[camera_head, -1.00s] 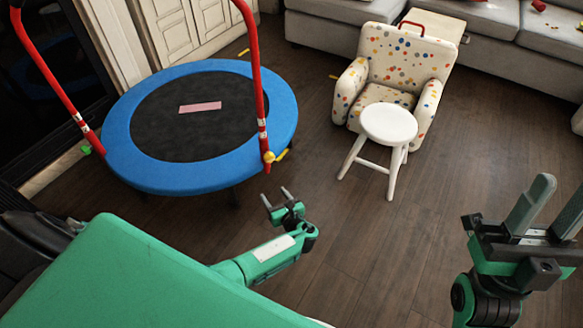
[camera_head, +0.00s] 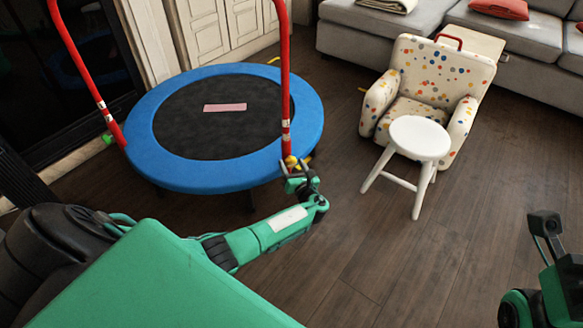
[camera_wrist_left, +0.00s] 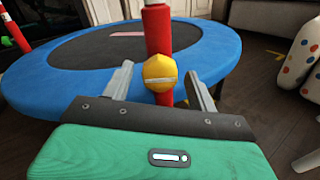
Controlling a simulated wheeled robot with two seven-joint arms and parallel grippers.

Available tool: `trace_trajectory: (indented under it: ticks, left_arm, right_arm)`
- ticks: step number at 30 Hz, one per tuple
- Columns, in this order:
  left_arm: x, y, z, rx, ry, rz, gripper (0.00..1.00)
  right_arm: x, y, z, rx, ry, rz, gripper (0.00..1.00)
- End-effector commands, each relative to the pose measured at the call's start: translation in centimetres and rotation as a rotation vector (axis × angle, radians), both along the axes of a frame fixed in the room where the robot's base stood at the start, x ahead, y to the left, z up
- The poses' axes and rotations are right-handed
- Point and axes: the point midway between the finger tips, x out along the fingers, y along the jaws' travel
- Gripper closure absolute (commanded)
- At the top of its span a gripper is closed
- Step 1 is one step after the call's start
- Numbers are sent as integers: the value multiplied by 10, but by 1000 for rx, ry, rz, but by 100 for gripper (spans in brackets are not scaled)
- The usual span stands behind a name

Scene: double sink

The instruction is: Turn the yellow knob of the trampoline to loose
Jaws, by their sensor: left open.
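The trampoline has a blue rim (camera_head: 210,178) and a black mat, with a red handle bar (camera_head: 286,90) on posts. The yellow knob (camera_head: 290,161) is low on the red post nearest me. It shows large in the left wrist view (camera_wrist_left: 160,72). My left gripper (camera_head: 293,168) is open at the knob. In the left wrist view its fingers (camera_wrist_left: 159,76) stand on either side of the knob, with gaps visible. Whether the fingertips touch it cannot be told. My right gripper (camera_head: 546,228) is partly cut off at the right edge.
A white stool (camera_head: 420,137) stands in front of a dotted armchair (camera_head: 435,75) to the right. A grey sofa (camera_head: 370,18) is behind. A green knob (camera_head: 107,138) is on the trampoline's far-left post. The wooden floor between trampoline and stool is clear.

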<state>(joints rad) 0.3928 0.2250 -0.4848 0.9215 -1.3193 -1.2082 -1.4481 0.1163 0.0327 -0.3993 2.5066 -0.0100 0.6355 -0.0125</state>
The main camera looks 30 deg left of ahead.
Motion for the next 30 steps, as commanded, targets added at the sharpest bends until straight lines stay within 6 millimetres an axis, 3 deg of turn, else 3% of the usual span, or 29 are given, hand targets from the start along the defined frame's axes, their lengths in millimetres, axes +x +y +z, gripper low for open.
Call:
trace_trajectory:
  ticks: [14, 21, 30]
  left_arm:
    - [8, 11, 0, -1, 0, 0, 41]
    - [8, 11, 0, -1, 0, 0, 86]
    - [8, 11, -1, -20, -26, 0, 86]
  right_arm:
    - [-1, 3, 2, -3, -11, 10, 64]
    - [-1, 3, 2, -3, -10, 10, 64]
    - [-1, 3, 1, -3, -10, 10, 64]
